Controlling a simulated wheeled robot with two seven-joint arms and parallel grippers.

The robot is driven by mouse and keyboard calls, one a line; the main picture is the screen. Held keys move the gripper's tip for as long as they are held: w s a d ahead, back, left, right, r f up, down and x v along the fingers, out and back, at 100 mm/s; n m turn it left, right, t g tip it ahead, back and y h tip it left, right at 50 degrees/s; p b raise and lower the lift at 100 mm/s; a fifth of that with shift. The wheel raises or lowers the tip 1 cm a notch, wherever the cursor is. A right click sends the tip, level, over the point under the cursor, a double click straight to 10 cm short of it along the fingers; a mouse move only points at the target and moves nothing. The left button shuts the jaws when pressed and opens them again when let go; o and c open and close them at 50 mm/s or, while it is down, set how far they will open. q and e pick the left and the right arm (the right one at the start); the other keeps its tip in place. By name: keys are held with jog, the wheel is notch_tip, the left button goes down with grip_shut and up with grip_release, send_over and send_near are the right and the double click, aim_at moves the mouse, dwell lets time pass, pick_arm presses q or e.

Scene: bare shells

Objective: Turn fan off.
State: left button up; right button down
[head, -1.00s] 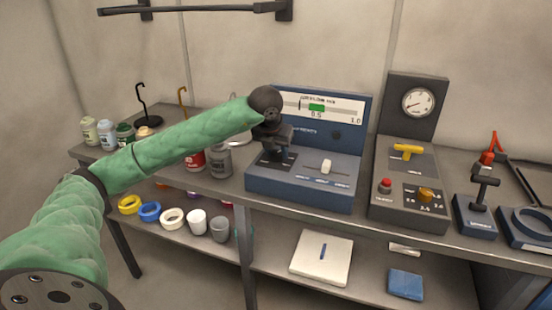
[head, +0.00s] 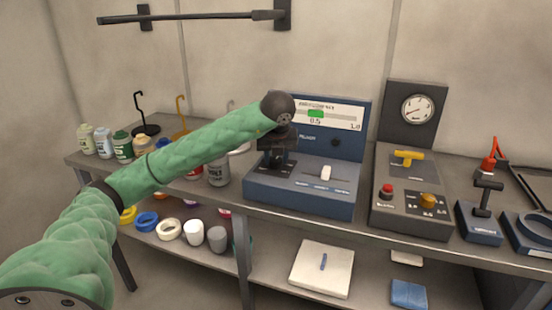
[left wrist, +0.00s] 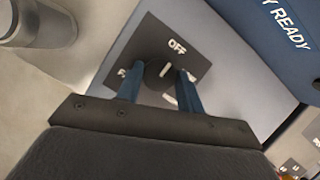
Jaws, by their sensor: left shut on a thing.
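The fan control is a dark round knob (left wrist: 158,72) on a black plate (left wrist: 195,62) with white labels. "OFF" reads clearly; a label starting with "F" and another are partly covered by my fingers. The knob's white mark points roughly toward "OFF". My left gripper (left wrist: 158,85) is shut on the knob, a blue finger on each side. In the head view, my left gripper (head: 277,164) is at the left part of the blue console (head: 300,205) and hides the knob. My right gripper is not in view.
A white slider (head: 326,173) is right of the knob on the console. A grey console (head: 410,220) with a red button and yellow handle stands further right. Cans and bottles (head: 122,147) stand left. A shelf below holds rings, cups and a white board (head: 322,268).

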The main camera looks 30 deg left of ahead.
pick_arm(q)
jog(key=o, duration=1)
jog(key=v, duration=0.6)
jog(key=shift+r, duration=0.25)
jog(key=shift+s+d+r, duration=0.2)
jog(key=shift+s+r, duration=0.05)
jog(key=shift+r, duration=0.35)
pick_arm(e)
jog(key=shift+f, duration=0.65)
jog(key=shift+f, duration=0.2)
